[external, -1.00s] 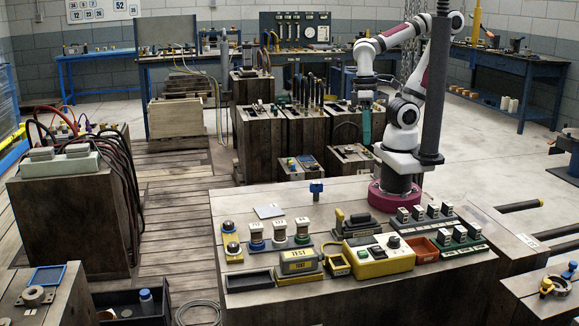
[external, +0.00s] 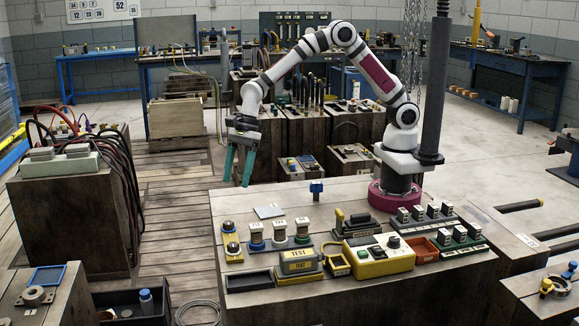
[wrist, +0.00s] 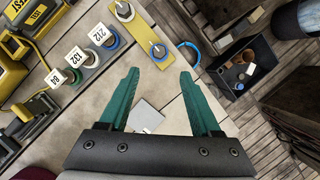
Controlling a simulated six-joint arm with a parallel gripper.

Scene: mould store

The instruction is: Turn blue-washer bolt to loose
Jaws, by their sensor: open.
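A yellow plate with two bolts lies at the left end of the wooden bench; the plate (wrist: 141,33) also shows at the top of the wrist view. Its rear bolt (external: 229,227) appears in the wrist view (wrist: 158,52) with a bluish washer, and its front bolt (external: 233,247) has a paler one (wrist: 125,11); the washer colours are hard to make out. My gripper (external: 236,184) has green fingers, is open and empty, and points down above the bench's back left. In the wrist view its fingertips (wrist: 159,75) frame the space just behind the plate, apart from both bolts.
Tagged spools (wrist: 105,38) stand beside the plate. A grey card (wrist: 146,116) lies behind them. A blue knob (external: 316,187) stands upright farther right. A yellow control box (external: 378,256) occupies the bench's middle. A black crate (wrist: 252,48) sits on the floor past the bench.

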